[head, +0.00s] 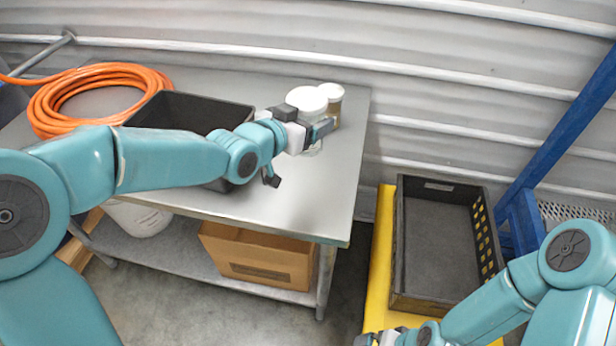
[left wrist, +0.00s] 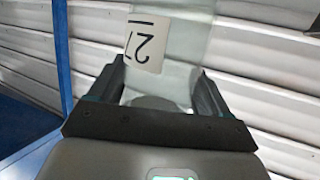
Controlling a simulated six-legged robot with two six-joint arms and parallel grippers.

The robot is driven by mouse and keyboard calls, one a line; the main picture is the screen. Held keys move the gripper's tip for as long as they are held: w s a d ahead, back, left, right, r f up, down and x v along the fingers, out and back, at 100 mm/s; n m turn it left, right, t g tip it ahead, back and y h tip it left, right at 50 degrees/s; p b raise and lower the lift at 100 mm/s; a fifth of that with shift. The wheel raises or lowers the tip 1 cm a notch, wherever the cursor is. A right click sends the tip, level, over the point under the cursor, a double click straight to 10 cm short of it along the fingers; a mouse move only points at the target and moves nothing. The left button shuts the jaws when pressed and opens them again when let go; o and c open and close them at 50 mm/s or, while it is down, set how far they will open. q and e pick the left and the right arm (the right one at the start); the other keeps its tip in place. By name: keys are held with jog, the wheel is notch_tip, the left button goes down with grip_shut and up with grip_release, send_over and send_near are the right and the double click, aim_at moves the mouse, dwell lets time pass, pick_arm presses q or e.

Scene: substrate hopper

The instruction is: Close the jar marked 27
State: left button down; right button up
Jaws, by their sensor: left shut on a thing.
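The jar marked 27 is clear, with a white label (left wrist: 146,43) that reads upside down in the left wrist view. My left gripper (head: 311,131) is shut on this jar, one finger on each side of it, above the far right part of the table. In the head view a white round top (head: 306,98) shows at the jar's upper end, and the fingers hide much of the body. I cannot tell whether that top is a seated lid. My right gripper (head: 378,339) is at the bottom edge, partly cut off, and its jaws cannot be made out.
A second jar (head: 333,108) with a white lid and brownish contents stands close behind on the metal table (head: 318,200). A dark bin (head: 180,112) and an orange hose coil (head: 60,95) are on the left. A black crate (head: 440,240) lies on a yellow surface at right.

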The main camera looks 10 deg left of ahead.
pick_arm(q)
notch_tip(320, 180, down, 12)
jog(key=p, duration=0.1)
jog(key=shift+w+f, duration=0.15)
notch_tip(320, 180, down, 4)
jog(key=shift+r+p, duration=0.15)
jog(key=shift+p, duration=0.25)
